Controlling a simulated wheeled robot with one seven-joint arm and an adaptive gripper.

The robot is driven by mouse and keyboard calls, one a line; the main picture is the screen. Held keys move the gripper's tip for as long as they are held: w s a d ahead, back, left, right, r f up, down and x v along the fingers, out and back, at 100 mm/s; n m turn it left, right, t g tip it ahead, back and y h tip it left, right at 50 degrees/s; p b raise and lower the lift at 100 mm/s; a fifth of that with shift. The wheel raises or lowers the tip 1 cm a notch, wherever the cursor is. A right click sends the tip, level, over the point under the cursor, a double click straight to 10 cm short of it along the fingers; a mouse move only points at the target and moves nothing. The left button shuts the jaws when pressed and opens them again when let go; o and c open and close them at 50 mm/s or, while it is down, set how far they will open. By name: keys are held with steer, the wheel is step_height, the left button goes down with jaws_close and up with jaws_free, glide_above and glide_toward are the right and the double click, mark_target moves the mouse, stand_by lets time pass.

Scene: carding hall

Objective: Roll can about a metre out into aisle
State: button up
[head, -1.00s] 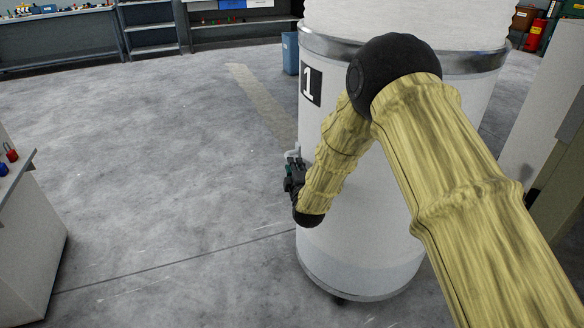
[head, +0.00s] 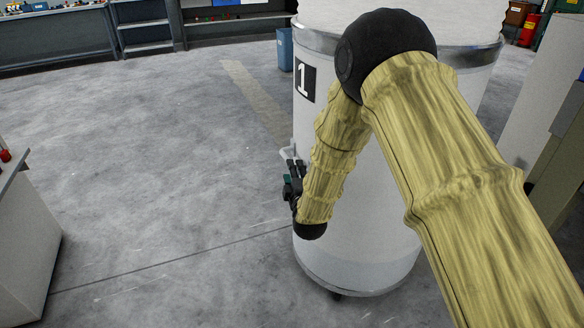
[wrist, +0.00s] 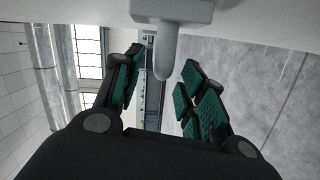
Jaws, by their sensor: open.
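The can (head: 350,255) is a tall white cylinder with a grey metal band near its top and a black label with a white 1. It stands upright on a caster and is heaped with white material. A pale handle (head: 287,154) sticks out from its left side. In the wrist view the handle (wrist: 166,50) hangs from the can wall (wrist: 75,10), its tip reaching between the finger pads. My gripper (wrist: 160,88) is open, its green pads on either side of the handle and apart from it. In the head view my arm covers part of the can.
Open grey floor (head: 130,170) lies left of the can. A pale floor stripe (head: 252,98) runs behind it. A blue bin (head: 285,49) stands behind the can, a white cabinet (head: 25,240) at the left edge, and benches (head: 60,38) along the back.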

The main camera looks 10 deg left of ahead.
steer(key=shift+v, duration=1.2)
steer(key=shift+a+r, duration=0.1)
